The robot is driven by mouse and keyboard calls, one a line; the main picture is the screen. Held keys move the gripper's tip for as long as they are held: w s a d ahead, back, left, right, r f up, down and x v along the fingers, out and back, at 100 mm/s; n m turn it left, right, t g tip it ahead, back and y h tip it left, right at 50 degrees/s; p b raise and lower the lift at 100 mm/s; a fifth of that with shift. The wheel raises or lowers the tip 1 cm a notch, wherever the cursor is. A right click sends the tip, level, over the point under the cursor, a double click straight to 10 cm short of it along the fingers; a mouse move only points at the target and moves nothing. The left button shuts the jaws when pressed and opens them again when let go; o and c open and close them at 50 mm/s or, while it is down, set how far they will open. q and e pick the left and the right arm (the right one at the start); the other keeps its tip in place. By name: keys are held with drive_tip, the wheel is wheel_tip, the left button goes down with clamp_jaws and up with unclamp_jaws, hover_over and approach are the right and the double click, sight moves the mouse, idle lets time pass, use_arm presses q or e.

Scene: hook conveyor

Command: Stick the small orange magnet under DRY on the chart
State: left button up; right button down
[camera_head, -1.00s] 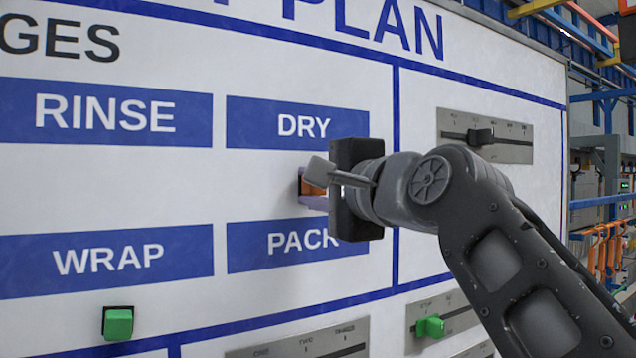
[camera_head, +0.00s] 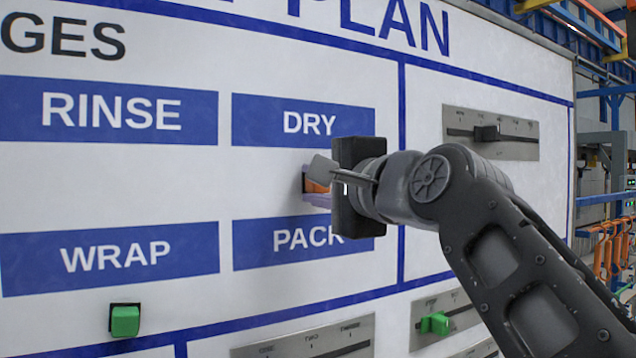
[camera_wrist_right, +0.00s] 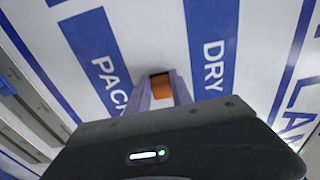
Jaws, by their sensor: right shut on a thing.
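The small orange magnet (camera_head: 317,186) is between the fingers of my right gripper (camera_head: 314,185), which is shut on it. They are at the white chart (camera_head: 270,175), in the white space below the DRY label (camera_head: 304,122) and above the PACK label (camera_head: 290,240). In the right wrist view the magnet (camera_wrist_right: 161,87) sits between two purple fingers, between the words PACK and DRY. Whether it touches the chart surface is hard to tell. My left gripper is not in view.
A green magnet (camera_head: 125,321) is on the chart below the WRAP label (camera_head: 120,255). Slider strips stand right of the labels, one with a black knob (camera_head: 486,133) and one with a green knob (camera_head: 435,323). The RINSE label (camera_head: 110,110) is left of DRY.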

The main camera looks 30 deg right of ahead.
drive_tip(key=c, duration=1.1)
unclamp_jaws()
drive_tip(key=shift+o, duration=0.2)
drive_tip(key=s+b, duration=0.2)
drive_tip(key=s, duration=0.6)
drive_tip(key=shift+a, duration=0.3)
drive_tip(key=shift+w, duration=0.1)
